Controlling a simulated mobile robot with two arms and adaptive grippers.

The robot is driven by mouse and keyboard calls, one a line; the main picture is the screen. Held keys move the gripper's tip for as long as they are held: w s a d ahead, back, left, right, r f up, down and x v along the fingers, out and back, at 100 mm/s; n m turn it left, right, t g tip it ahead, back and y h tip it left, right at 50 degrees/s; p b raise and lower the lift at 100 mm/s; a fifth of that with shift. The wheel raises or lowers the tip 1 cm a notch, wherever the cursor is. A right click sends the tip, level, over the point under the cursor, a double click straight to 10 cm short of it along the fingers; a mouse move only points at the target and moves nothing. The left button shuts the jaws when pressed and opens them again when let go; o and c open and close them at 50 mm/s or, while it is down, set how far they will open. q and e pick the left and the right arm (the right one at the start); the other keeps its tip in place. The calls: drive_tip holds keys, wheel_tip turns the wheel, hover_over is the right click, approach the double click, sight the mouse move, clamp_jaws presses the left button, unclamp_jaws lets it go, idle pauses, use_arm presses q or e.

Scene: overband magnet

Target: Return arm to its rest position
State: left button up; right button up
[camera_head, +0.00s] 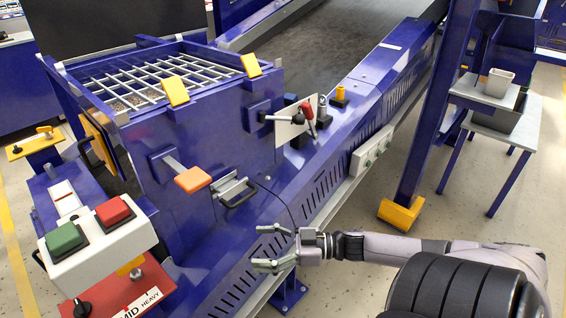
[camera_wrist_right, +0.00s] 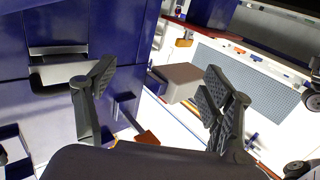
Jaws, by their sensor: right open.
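My right gripper (camera_head: 268,248) is in front of the blue machine (camera_head: 225,130), low and near its front side. Its two fingers are spread and nothing is between them. The open fingers also show in the right wrist view (camera_wrist_right: 160,100), with a blue panel and handle behind the left finger. My right arm (camera_head: 400,248) comes in from the right side of the head view. My left gripper does not show in either view.
The machine carries a handle (camera_head: 236,190), an orange paddle (camera_head: 192,180), a red-handled lever (camera_head: 308,115) and a box with green and red buttons (camera_head: 98,228). A blue post with a yellow foot (camera_head: 400,214) and a side table (camera_head: 515,125) stand at right. Floor between is clear.

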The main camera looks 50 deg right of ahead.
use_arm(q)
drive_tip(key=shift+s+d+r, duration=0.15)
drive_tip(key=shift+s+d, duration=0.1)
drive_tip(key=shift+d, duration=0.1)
use_arm(e)
drive_tip(key=shift+s+d+f, duration=0.15)
drive_tip(key=shift+d+f, duration=0.05)
drive_tip(key=shift+d, duration=0.4)
drive_tip(key=shift+a, duration=0.1)
